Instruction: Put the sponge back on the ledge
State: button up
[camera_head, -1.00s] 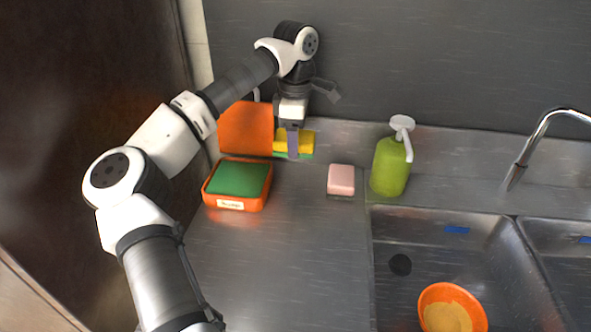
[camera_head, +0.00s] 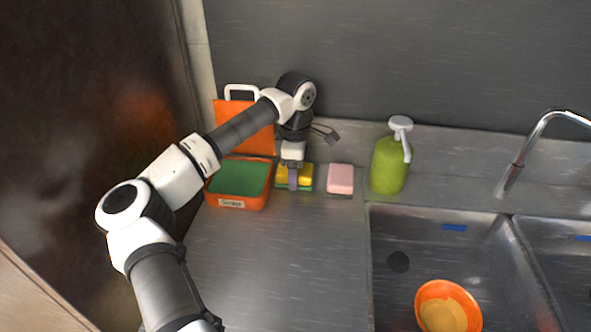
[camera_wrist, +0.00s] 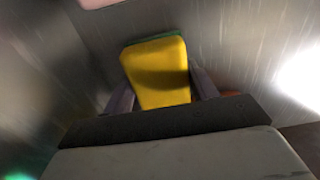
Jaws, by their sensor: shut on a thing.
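The sponge (camera_head: 307,171) is yellow with a green layer beneath. It sits between an orange box and a pink block, near the back wall in the head view. My gripper (camera_head: 293,187) points down and is shut on the sponge. In the wrist view the yellow face of the sponge (camera_wrist: 157,68) shows between the two fingers (camera_wrist: 163,92). The steel ledge (camera_head: 345,203) lies along the back of the counter. I cannot tell whether the sponge touches its surface.
The orange box (camera_head: 237,203) with a green inside stands close left of the sponge. An orange board (camera_head: 228,112) with a white handle leans behind. The pink block (camera_head: 340,178) and a green pump bottle (camera_head: 388,165) stand right. The sink (camera_head: 440,225) holds an orange bowl (camera_head: 425,312).

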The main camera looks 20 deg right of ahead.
jog(key=o, duration=0.9)
jog(key=shift+f, duration=0.1)
jog(key=shift+o, duration=0.2)
notch_tip(320, 180, up, 12)
jog(key=b, duration=0.1)
jog(key=shift+b, duration=0.3)
